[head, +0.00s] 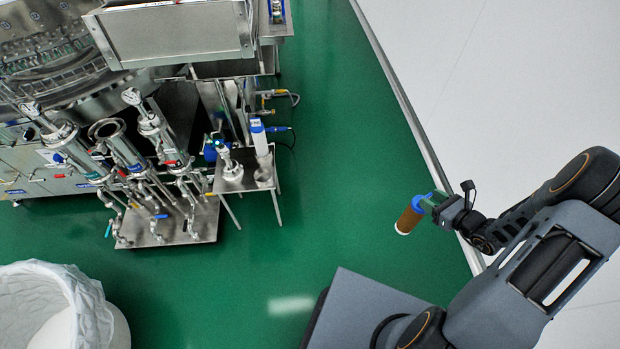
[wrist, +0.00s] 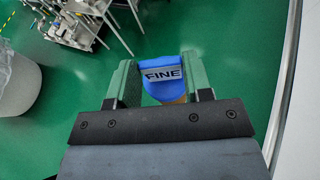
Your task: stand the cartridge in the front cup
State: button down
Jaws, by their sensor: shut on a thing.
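The cartridge (head: 408,219) is brown with a blue cap and a pale lower end. It hangs slightly tilted over the green floor in the head view. My gripper (head: 427,203) is shut on its blue cap, well to the right of the small steel stand. In the wrist view the cap (wrist: 163,76), labelled "FINE", sits between the two green fingers of my gripper (wrist: 162,84); the cap hides most of the body. On the stand (head: 232,186), a white cartridge with a blue cap (head: 260,140) stands upright in a cup (head: 265,177). I cannot tell which cup is the front one.
The washer machine (head: 175,30) with pipes and valves fills the upper left. A white lined bin (head: 100,310) stands at lower left. Green floor (head: 330,190) is open between the stand and my gripper. A pale wall or kerb borders it on the right.

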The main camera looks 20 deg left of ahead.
aim_at(262, 178)
jog(key=u, duration=1.95)
jog(key=i, duration=1)
